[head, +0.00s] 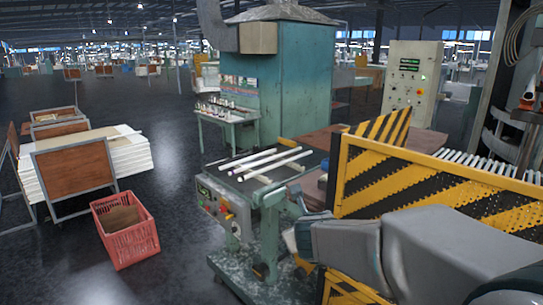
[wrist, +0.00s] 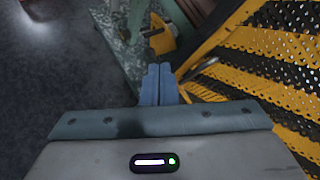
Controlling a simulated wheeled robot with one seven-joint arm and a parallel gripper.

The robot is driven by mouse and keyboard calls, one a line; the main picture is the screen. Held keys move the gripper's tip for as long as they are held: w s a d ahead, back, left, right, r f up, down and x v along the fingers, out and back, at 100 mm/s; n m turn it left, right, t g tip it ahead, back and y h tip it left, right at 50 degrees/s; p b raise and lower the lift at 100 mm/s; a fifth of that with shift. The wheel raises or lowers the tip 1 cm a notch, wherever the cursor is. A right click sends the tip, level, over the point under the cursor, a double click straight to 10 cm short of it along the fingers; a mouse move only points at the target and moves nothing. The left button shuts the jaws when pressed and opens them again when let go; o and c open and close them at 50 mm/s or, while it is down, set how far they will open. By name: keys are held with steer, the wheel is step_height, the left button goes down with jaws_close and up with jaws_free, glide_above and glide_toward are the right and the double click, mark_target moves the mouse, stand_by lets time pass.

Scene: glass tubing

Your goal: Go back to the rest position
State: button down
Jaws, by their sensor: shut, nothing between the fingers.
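My gripper (wrist: 159,70) shows in the wrist view with its two blue-grey fingers together and nothing between them. It is over the foot of the machine, beside the yellow-and-black guard (wrist: 225,75). In the head view my grey arm reaches in from the lower right, in front of the guard. Several white glass tubes (head: 268,161) lie side by side on top of the green machine (head: 237,205), apart from my gripper.
The striped guard (head: 400,180) stands close beside my arm. A red crate (head: 126,245) sits on the floor at left, near stacked white sheets (head: 130,158). A teal cabinet (head: 300,80) and control box (head: 411,80) stand behind. Dark floor lies open at left.

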steer(key=s+a+n+g+y, duration=0.25)
steer(key=s+n+y, duration=0.45)
steer(key=n, duration=1.1)
steer(key=s+d+f+n+g+h, duration=0.2)
steer(key=s+d+n+h, duration=0.1)
steer(key=s+n, duration=0.3)
steer(key=s+d+f+n+g+h+b, duration=0.1)
steer(key=s+d+f+n+g+h, duration=0.2)
steer(key=s, duration=0.8)
steer(key=d+n, duration=0.2)
steer(key=n, duration=0.2)
steer(key=shift+s+d+f, duration=0.15)
steer(key=shift+s+f, duration=0.05)
steer(key=shift+f, duration=0.05)
